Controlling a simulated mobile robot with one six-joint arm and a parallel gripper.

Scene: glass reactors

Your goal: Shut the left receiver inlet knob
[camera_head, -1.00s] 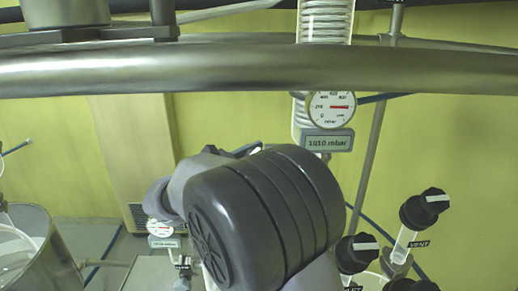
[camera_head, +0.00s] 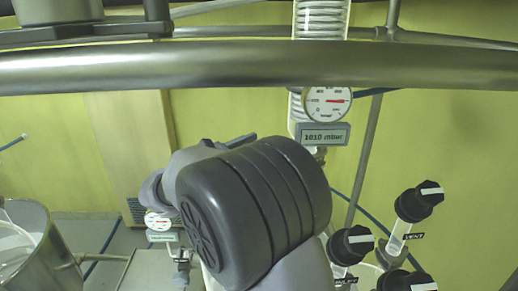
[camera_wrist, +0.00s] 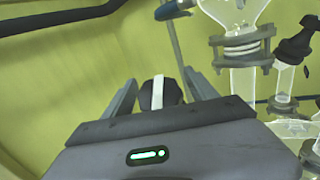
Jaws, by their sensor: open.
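In the wrist view, a black knob with a white stripe (camera_wrist: 158,94) sits between the two fingers of my gripper (camera_wrist: 162,84). The fingers are open, with a gap on each side of the knob. The wrist view shows no label on this knob. In the head view, a black knob with a white bar (camera_head: 350,245) stands just right of my arm, above a label that is only partly readable. Another black knob (camera_head: 418,202) is marked VENT. My gripper is hidden behind my arm in the head view, so I cannot match the knobs across views.
A third black knob (camera_head: 405,281) is cut off at the bottom edge. A round gauge (camera_head: 326,103) hangs above a 1010 mbar display (camera_head: 319,136). A thick metal rail (camera_head: 250,66) crosses the top. In the wrist view, clamped glassware (camera_wrist: 243,45) stands at the right.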

